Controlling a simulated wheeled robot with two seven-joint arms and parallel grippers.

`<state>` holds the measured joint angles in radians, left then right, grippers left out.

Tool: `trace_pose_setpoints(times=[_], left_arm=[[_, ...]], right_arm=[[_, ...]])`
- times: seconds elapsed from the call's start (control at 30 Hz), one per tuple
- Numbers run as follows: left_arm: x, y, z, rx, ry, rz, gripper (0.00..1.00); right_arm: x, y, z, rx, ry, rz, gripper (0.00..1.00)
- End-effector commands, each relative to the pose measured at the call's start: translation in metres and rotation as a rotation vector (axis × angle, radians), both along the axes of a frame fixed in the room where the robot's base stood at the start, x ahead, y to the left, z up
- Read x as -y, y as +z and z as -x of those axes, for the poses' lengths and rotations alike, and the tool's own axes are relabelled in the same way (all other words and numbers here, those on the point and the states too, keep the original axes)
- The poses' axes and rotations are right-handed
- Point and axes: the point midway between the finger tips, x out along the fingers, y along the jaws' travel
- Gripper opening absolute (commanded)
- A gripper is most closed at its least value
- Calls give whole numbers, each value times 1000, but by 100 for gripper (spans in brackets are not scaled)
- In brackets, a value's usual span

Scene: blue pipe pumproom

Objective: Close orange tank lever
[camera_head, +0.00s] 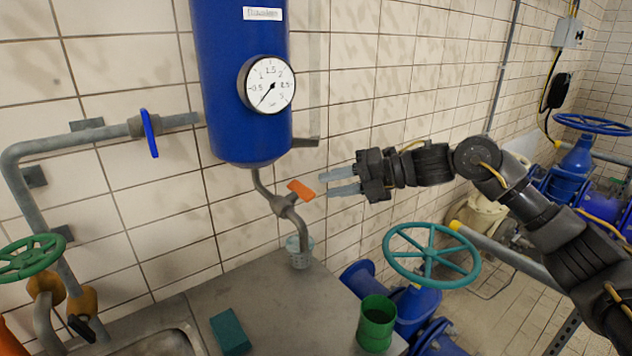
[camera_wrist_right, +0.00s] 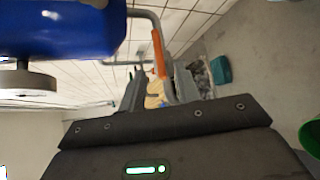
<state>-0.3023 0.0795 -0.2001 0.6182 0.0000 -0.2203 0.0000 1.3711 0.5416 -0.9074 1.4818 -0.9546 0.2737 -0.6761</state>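The orange tank lever (camera_head: 301,189) sits on the grey valve pipe below the blue tank (camera_head: 240,90). It slants from upper left to lower right. My right gripper (camera_head: 326,182) is just right of the lever, with its two fingers apart and nothing between them in the head view. In the right wrist view the lever (camera_wrist_right: 158,52) shows ahead, in line with the gap between the fingers (camera_wrist_right: 160,85). Whether they touch I cannot tell; the head view shows a small gap. My left gripper is in neither view.
A pressure gauge (camera_head: 267,84) is on the tank. Below are a glass (camera_head: 299,252), a teal sponge (camera_head: 230,332) and a green cup (camera_head: 376,323) on the grey counter (camera_head: 270,300). A teal handwheel (camera_head: 432,253) stands below my right arm. A blue-handled valve (camera_head: 149,132) is left.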

Motion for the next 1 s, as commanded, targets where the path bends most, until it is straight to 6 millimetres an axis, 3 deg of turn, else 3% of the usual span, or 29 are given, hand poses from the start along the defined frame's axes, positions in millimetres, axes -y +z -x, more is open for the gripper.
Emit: trace_pose_setpoints(times=[0.1, 0.3, 0.67, 0.9, 1.0], left_arm=[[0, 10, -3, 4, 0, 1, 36], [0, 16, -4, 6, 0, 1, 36], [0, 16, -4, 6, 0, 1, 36], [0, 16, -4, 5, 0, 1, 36], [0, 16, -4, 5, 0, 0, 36]], right_arm=[[-20, -4, -4, -2, 3, 0, 33], [-38, -12, -9, -2, 2, -1, 33], [-43, -14, -11, 0, 1, -1, 33], [-42, -14, -11, 0, 1, -1, 1], [-42, -14, -11, 0, 1, -1, 0]])
